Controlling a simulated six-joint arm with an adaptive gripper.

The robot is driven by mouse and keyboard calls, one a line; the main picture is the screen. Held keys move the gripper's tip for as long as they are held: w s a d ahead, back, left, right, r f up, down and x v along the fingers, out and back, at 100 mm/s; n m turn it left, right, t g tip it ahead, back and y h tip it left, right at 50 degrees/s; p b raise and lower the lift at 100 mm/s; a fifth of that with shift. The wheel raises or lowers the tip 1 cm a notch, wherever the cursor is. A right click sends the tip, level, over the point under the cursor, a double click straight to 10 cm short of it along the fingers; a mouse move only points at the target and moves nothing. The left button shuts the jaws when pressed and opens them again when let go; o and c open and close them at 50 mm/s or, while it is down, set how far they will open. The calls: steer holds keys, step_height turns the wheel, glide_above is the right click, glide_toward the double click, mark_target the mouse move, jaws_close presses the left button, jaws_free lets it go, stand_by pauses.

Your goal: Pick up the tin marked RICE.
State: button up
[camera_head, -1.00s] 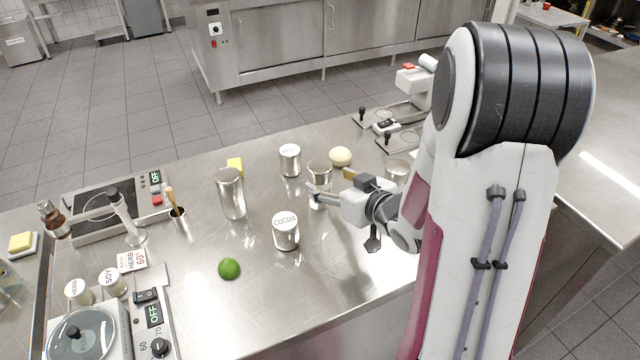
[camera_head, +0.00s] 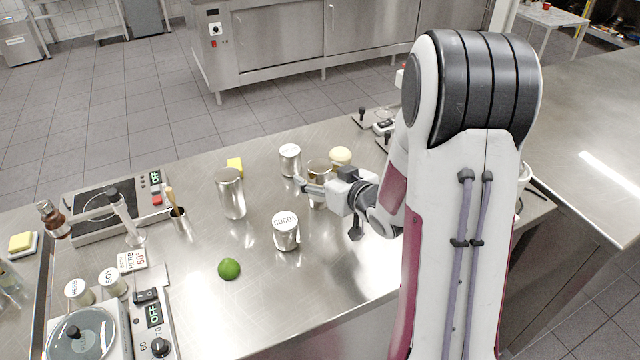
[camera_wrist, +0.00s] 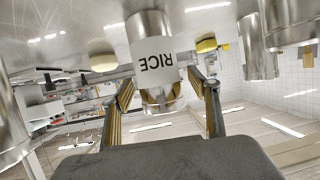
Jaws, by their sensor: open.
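My gripper (camera_head: 302,186) is open and low over the counter, on the near side of the tin. In the wrist view my gripper (camera_wrist: 162,84) has its fingers spread and empty. I see no contact, and the exact gap is unclear.
An unlabelled metal can (camera_head: 319,168) stands close beside my gripper, partly hidden by it. The COCOA tin (camera_head: 286,233) is nearer, and a tall metal canister (camera_head: 231,195) stands left. A pale round item (camera_head: 340,155) and a yellow block (camera_head: 235,165) flank the RICE tin. A lime (camera_head: 229,269) lies in front.

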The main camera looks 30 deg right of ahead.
steer(key=c, duration=1.5)
steer(key=shift+r, duration=0.2)
steer(key=shift+r, duration=4.85)
